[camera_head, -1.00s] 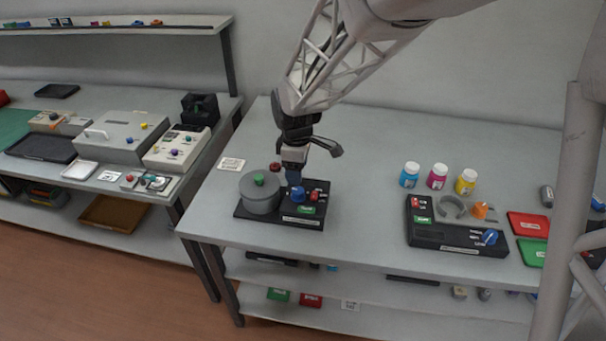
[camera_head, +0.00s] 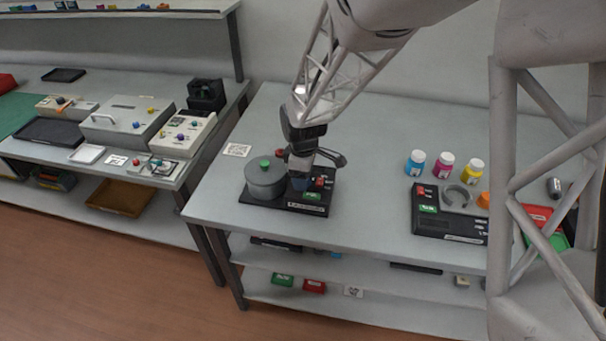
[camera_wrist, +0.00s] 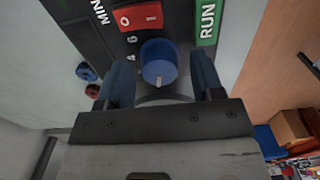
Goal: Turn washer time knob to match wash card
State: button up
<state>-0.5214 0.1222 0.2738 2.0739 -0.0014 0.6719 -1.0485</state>
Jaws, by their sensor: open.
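The washer is a black panel (camera_head: 285,205) with a grey lidded pot (camera_head: 265,181), on the left of the middle table. Its blue time knob (camera_wrist: 158,62) shows in the wrist view, with a pale pointer mark on the side towards my palm. My gripper (camera_wrist: 160,66) is open, one finger on each side of the knob, with gaps visible. In the head view my gripper (camera_head: 299,184) is low over the panel and hides the knob. Dial numbers beside the knob are partly visible. A white card (camera_head: 236,150) lies behind the pot; its print is too small to read.
A red switch (camera_wrist: 138,16) and a green RUN label (camera_wrist: 207,22) sit close to the knob. Three toner bottles (camera_head: 444,166) and another black panel (camera_head: 424,222) stand to the right. The table between the panels is clear.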

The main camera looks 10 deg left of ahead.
jog(key=c, duration=0.9)
jog(key=shift+m, duration=0.5)
jog(key=m, duration=2.3)
